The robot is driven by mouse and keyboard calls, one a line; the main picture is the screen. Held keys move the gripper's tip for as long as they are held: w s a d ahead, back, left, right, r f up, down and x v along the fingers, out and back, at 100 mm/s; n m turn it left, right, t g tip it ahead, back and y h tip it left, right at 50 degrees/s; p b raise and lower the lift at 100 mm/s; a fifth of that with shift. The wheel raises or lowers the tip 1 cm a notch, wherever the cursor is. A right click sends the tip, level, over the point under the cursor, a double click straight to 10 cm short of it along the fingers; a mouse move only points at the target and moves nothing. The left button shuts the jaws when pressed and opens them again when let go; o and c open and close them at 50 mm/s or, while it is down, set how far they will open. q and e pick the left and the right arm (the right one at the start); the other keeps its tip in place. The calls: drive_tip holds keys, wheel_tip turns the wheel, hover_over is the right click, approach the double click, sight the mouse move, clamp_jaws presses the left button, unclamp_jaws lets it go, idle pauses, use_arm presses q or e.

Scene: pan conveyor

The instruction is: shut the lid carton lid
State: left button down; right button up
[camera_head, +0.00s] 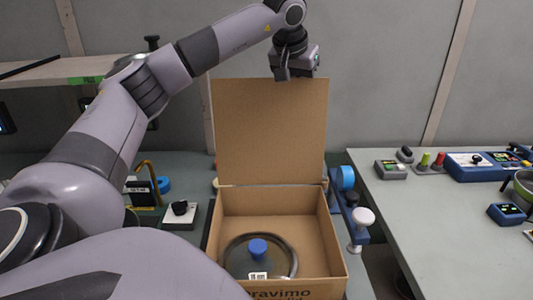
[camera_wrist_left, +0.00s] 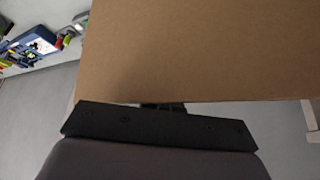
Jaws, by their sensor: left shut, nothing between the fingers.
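The cardboard carton (camera_head: 226,208) stands open on the table, with printed letters on its front. Its lid (camera_head: 270,130) stands upright at the back edge. Inside the carton lies a round glass pan lid with a blue knob (camera_head: 258,248) and a white label. My left gripper (camera_head: 282,75) is at the lid's top edge, near the middle of its width; I cannot tell if it touches. In the left wrist view the lid's brown face (camera_wrist_left: 200,50) fills the upper part. The shut left gripper (camera_wrist_left: 163,105) shows only partly there. My right gripper is not in view.
A grey side table (camera_head: 430,215) on the right carries blue devices (camera_head: 480,167) and small tools. A blue clamp-like fixture (camera_head: 345,205) stands close to the carton's right side. A switch box (camera_head: 180,214) lies left of the carton. A shelf (camera_head: 80,70) is at upper left.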

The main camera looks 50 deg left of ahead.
use_arm(q)
drive_tip(key=shift+s+d+b, duration=0.45)
drive_tip(key=shift+s+d, duration=0.45)
drive_tip(key=shift+d, duration=0.2)
drive_tip(key=shift+s+d+b, duration=0.35)
drive_tip(key=shift+s+d, duration=0.6)
drive_tip(key=shift+d, duration=0.25)
drive_tip(key=shift+s+d+b, duration=0.35)
drive_tip(key=shift+s+d, duration=0.6)
drive_tip(key=shift+d, duration=0.2)
drive_tip(key=s+d+b, duration=0.1)
drive_tip(key=s+d, duration=0.4)
drive_tip(key=d, duration=0.2)
drive_tip(key=shift+s, duration=0.4)
drive_tip(key=shift+r, duration=0.1)
wheel_tip(320, 180, up, 6)
drive_tip(key=p, duration=0.5)
